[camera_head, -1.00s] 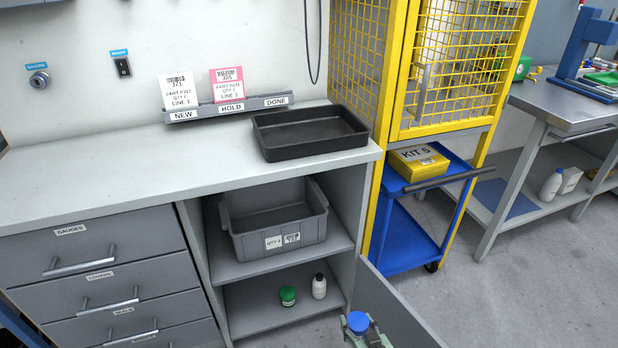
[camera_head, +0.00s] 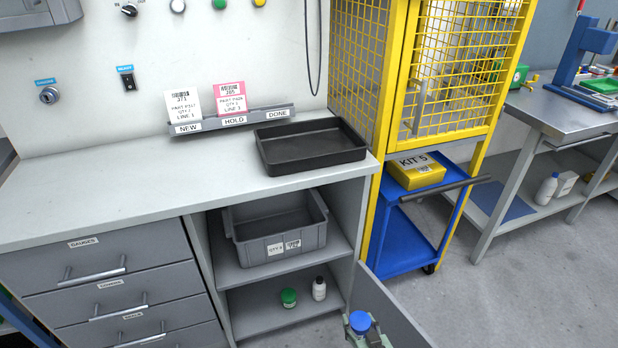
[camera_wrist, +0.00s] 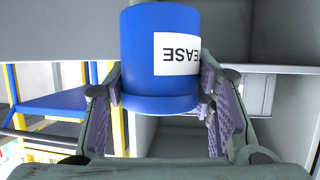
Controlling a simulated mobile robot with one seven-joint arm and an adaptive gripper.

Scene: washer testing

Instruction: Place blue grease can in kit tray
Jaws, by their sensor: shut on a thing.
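The blue grease can (camera_wrist: 137,60) fills the upper middle of the wrist view, its white label reading upside down. My gripper (camera_wrist: 160,105) is shut on the can, with a finger on each side of it. In the head view the blue can (camera_head: 360,321) shows at the bottom, held in my gripper (camera_head: 366,338) beside the open cabinet door (camera_head: 388,308). A black tray (camera_head: 270,159), empty, lies on the right end of the grey worktop. It is the likely kit tray, but no label on it shows.
A grey bin (camera_head: 275,250) stands on the cabinet's upper shelf. A green can (camera_head: 289,297) and a white bottle (camera_head: 319,288) stand on the lower shelf. A card rack (camera_head: 231,120) stands behind the black tray. A blue cart (camera_head: 408,246) is to the right. The worktop (camera_head: 120,198) left of the tray is clear.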

